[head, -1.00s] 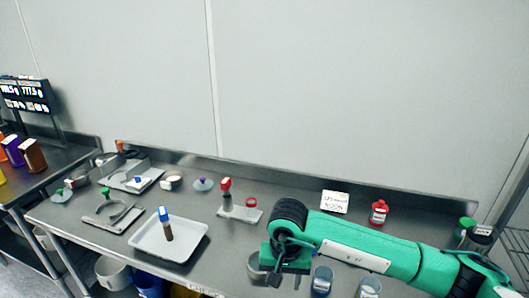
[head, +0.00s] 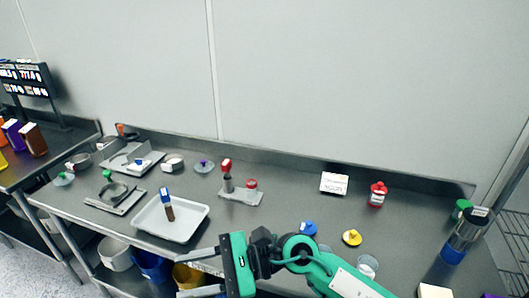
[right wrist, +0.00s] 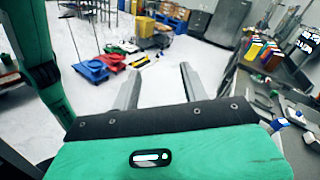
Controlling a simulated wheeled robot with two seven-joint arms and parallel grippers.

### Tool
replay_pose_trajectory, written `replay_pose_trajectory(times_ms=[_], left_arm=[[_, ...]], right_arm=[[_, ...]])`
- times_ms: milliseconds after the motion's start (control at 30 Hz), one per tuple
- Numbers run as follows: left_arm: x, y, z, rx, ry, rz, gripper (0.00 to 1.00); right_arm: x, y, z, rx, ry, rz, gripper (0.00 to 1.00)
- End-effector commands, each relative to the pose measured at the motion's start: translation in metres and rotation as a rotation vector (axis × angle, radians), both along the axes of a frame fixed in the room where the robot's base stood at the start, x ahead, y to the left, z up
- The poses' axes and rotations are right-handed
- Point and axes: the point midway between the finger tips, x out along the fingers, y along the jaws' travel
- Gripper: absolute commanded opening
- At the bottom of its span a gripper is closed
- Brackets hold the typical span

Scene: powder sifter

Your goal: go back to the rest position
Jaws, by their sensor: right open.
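My right gripper (head: 200,269) is at the front edge of the steel table (head: 300,200) in the head view, its green palm and two grey fingers pointing left. The fingers are apart with nothing between them. In the right wrist view the open fingers (right wrist: 158,88) point out over the white floor, with the table off to the right. My left gripper is in neither view.
On the table stand a white tray (head: 150,228) with a blue-capped tube (head: 167,204), a red-topped stand (head: 228,177), a red bottle (head: 377,193) and a blue-black cylinder (head: 462,240). Buckets (head: 152,265) sit below.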

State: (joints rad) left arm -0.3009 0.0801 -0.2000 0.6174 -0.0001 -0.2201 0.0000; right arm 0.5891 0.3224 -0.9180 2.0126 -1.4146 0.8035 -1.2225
Motion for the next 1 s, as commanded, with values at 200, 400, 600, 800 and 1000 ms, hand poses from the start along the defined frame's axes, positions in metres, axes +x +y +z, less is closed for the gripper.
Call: replay_pose_trajectory(times_ms=[200,400,600,800,1000], left_arm=[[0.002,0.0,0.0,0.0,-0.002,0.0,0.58],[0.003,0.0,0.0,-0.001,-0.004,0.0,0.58],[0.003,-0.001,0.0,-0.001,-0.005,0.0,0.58],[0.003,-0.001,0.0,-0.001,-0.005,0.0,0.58],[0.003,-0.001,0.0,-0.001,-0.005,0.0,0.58]], right_arm=[[0.034,-0.035,0.067,0.432,0.593,-0.226,0.45],[0.087,-0.108,0.073,0.807,1.161,-0.411,0.45],[0.121,-0.194,0.016,1.183,1.721,-0.585,0.45],[0.107,-0.272,-0.081,1.579,2.237,-0.77,0.45],[0.04,-0.323,-0.177,-1.625,-2.156,0.807,0.45]])
